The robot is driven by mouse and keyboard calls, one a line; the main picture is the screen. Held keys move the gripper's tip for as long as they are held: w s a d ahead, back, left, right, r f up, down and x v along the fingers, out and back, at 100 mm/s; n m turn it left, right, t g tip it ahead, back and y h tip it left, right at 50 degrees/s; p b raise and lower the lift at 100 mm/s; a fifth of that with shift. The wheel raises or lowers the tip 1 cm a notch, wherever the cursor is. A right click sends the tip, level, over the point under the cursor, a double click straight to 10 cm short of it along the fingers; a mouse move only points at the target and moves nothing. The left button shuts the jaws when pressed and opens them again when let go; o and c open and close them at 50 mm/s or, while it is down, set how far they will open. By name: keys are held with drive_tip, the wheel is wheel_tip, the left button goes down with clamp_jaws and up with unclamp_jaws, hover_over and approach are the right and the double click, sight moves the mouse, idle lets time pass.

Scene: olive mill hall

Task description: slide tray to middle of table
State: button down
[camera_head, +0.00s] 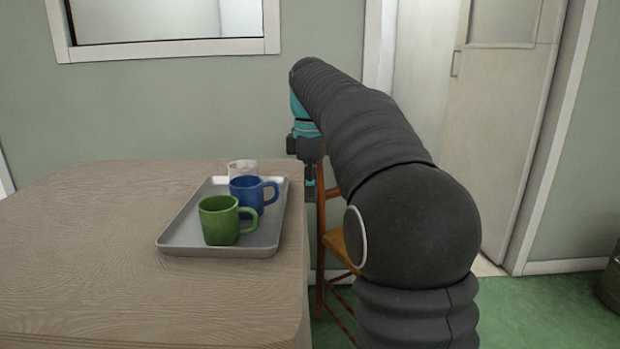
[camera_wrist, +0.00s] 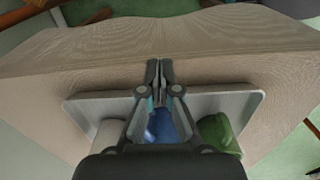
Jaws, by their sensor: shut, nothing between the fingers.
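A grey rectangular tray (camera_head: 183,228) lies flat on the wooden table (camera_head: 95,240), close to its right edge. On it stand a white mug (camera_head: 240,170), a blue mug (camera_head: 246,192) and a green mug (camera_head: 219,222). My gripper (camera_head: 311,184) is shut and empty, pointing down at the table's right edge, beside the tray's long right side. In the wrist view the shut fingertips (camera_wrist: 159,66) show just outside the rim of the tray (camera_wrist: 245,102). My gripper partly covers the blue mug (camera_wrist: 161,128) there. I cannot tell whether the fingers touch the table.
A wooden chair (camera_head: 338,238) stands beyond the table's right edge, partly hidden by my arm. The table to the left of the tray is bare. A door (camera_head: 500,120) is at the back right.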

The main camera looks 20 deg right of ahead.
sight(292, 217)
drive_tip(key=a+f, duration=0.1)
drive_tip(key=w+a+f, duration=0.1)
drive_tip(key=f, duration=0.1)
drive_tip(key=shift+a, duration=0.25)
drive_tip(key=shift+w+a, duration=0.2)
drive_tip(key=shift+a, duration=0.45)
